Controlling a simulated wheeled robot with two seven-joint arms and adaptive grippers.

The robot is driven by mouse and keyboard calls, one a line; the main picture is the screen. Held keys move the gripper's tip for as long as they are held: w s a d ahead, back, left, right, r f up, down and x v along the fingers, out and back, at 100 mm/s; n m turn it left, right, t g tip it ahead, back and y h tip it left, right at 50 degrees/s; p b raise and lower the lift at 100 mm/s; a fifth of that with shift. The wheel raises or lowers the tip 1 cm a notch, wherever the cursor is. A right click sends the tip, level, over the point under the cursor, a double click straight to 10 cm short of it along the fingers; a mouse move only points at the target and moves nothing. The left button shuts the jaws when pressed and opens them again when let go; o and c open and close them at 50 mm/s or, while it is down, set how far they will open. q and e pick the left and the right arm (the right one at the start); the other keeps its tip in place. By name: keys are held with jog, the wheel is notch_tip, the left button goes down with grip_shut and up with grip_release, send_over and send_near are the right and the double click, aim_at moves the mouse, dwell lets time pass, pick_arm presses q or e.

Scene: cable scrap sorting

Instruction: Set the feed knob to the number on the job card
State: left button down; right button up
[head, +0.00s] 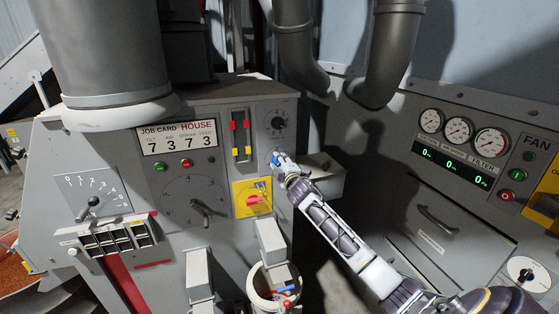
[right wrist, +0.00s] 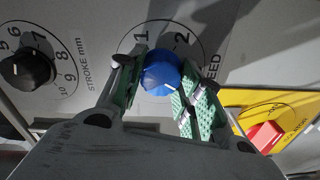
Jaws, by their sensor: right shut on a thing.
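The blue feed knob (right wrist: 158,66) shows in the right wrist view on the grey panel, with the numbers 1 and 2 above it and part of the word FEED to its right. Its white pointer mark faces down and right in that view; the number it points at is hidden. My right gripper (right wrist: 160,80) is shut on the knob, with a green-padded finger at each side. In the head view my right gripper (head: 283,163) is against the panel and hides most of the dial. The job card (head: 178,138) reads HOUSE, tilt 7, air 3, stroke 7, feed 3. My left gripper is out of view.
The black stroke knob (head: 278,123) sits above the feed knob. Red and yellow sliders (head: 240,135) are to its left. A yellow plate with a red switch (head: 253,199) is just below left. A grey ledge (head: 322,177) juts out at right. A fan panel (head: 470,150) stands farther right.

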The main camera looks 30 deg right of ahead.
jog(key=n+p, duration=0.2)
jog(key=n, duration=0.3)
jog(key=shift+n, duration=0.4)
jog(key=shift+f, duration=0.1)
jog(key=o, duration=1)
jog(key=shift+o, duration=0.2)
jog(key=shift+s, duration=0.15)
jog(key=v, duration=1.1)
jog(key=shift+s, duration=0.3)
